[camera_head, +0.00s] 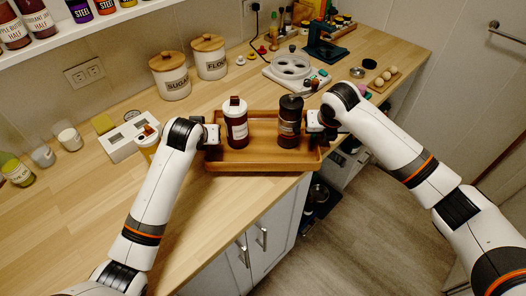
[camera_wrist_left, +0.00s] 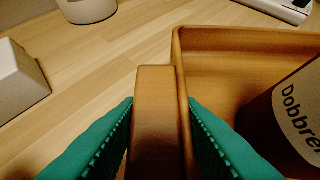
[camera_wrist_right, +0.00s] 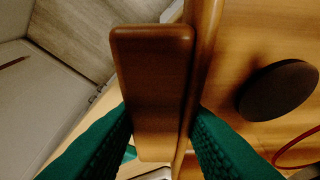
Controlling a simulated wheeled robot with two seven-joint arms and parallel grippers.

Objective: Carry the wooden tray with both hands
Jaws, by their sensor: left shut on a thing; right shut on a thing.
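The wooden tray (camera_head: 262,160) is at the front edge of the counter, and its right front part overhangs the edge. I cannot tell whether it rests on the counter or is just above it. A brown-and-white labelled jar (camera_head: 236,125) and a dark canister (camera_head: 289,122) stand upright in it. My left gripper (camera_head: 212,136) is shut on the tray's left handle (camera_wrist_left: 155,115), its green fingers on either side. My right gripper (camera_head: 314,125) is shut on the right handle (camera_wrist_right: 152,80). The labelled jar also shows in the left wrist view (camera_wrist_left: 290,110).
Sugar (camera_head: 171,78) and flour (camera_head: 209,58) canisters stand behind the tray. A white box (camera_head: 128,137) and an amber jar (camera_head: 147,140) are to its left. A white round-topped appliance (camera_head: 291,69) is behind right. Counter at left front is clear; open floor (camera_head: 350,235) lies right.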

